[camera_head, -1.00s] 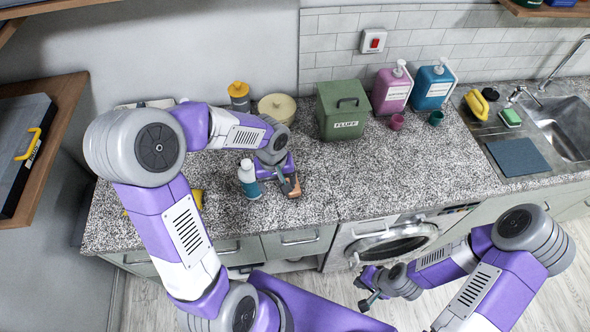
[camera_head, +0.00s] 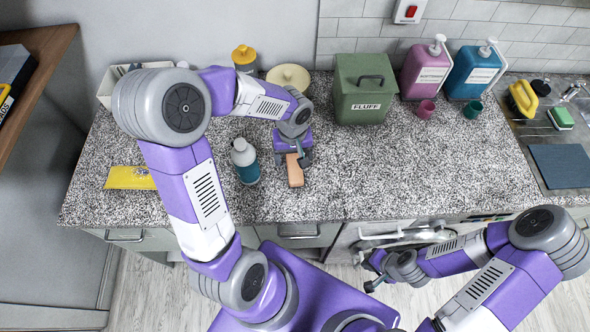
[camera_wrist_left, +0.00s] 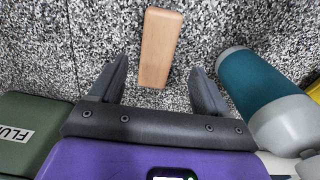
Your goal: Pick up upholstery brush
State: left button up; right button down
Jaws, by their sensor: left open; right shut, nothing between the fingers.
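A wooden block-shaped piece, seemingly the upholstery brush (camera_head: 295,172), lies flat on the speckled counter. It also shows in the left wrist view (camera_wrist_left: 159,42), pale brown, with no bristles visible. My left gripper (camera_head: 292,157) is over the counter at the brush's far end. In the left wrist view the open fingers (camera_wrist_left: 159,72) stand either side of its near end, with gaps on both sides. I cannot tell the height between them. My right gripper (camera_head: 369,272) is shut and empty, in front of the counter by the washing machine.
A grey-and-teal bottle (camera_head: 246,162) stands close left of the brush. A green FLUFF box (camera_head: 362,105), pink dispenser (camera_head: 425,72) and blue dispenser (camera_head: 473,75) stand at the back. A yellow item (camera_head: 130,178) lies left. Counter right of the brush is clear.

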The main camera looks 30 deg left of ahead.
aim_at(294, 166)
pick_arm(q)
jog(key=f, duration=0.6)
jog(key=shift+w+d+b, duration=0.1)
jog(key=shift+d+b, duration=0.1)
jog(key=shift+b, duration=0.2)
jog(key=c, duration=1.1)
